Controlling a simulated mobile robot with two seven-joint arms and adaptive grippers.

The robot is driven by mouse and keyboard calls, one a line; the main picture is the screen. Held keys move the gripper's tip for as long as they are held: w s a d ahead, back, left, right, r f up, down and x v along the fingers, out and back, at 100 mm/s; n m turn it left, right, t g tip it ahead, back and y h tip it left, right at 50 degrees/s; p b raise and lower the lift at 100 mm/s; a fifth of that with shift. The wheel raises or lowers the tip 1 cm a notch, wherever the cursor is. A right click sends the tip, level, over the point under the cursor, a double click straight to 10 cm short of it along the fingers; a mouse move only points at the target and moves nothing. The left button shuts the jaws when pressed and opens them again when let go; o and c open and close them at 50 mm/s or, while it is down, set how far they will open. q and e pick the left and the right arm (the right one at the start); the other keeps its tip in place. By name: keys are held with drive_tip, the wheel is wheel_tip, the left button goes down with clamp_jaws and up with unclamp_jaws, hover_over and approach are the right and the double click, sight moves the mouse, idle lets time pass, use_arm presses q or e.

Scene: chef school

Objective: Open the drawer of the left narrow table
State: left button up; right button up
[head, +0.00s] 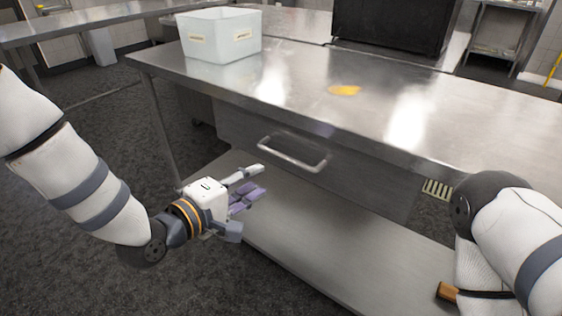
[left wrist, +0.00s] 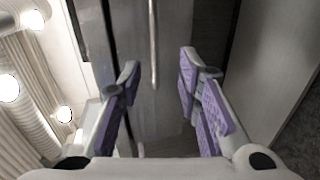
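A steel table (head: 180,72) stands in front of me with a drawer (head: 350,180) under its top. The drawer looks shut. Its bar handle (head: 292,158) sits on the drawer front. My left gripper (head: 254,184) is open and empty, a little left of and below the handle in the head view. In the left wrist view the handle (left wrist: 153,45) runs upright between the two purple-padded fingers (left wrist: 158,85), beyond their tips and apart from them. My right arm (head: 510,230) shows at the right, but its gripper is out of view.
A white bin (head: 222,36) stands on the table's far left. A yellow patch (head: 345,90) lies on the top and a black box (head: 392,24) stands behind. A lower shelf (head: 330,248) runs under the drawer. Dark floor (head: 60,245) is clear at left.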

sight(286, 160)
use_arm(q)
drive_tip(key=x, duration=0.4)
drive_tip(key=b+x, duration=0.1)
drive_tip(key=x, duration=0.3)
drive_tip(key=r+x, duration=0.1)
drive_tip(key=x, duration=0.3)
drive_tip(key=shift+w+d+b, duration=0.25)
drive_tip(key=shift+b, duration=0.05)
use_arm(e)
drive_tip(key=shift+s+d+f+g, duration=0.15)
drive_tip(key=shift+s+f+g, duration=0.15)
drive_tip(key=shift+s+f, duration=0.6)
use_arm(q)
clamp_jaws()
use_arm(e)
drive_tip(key=shift+w, duration=0.1)
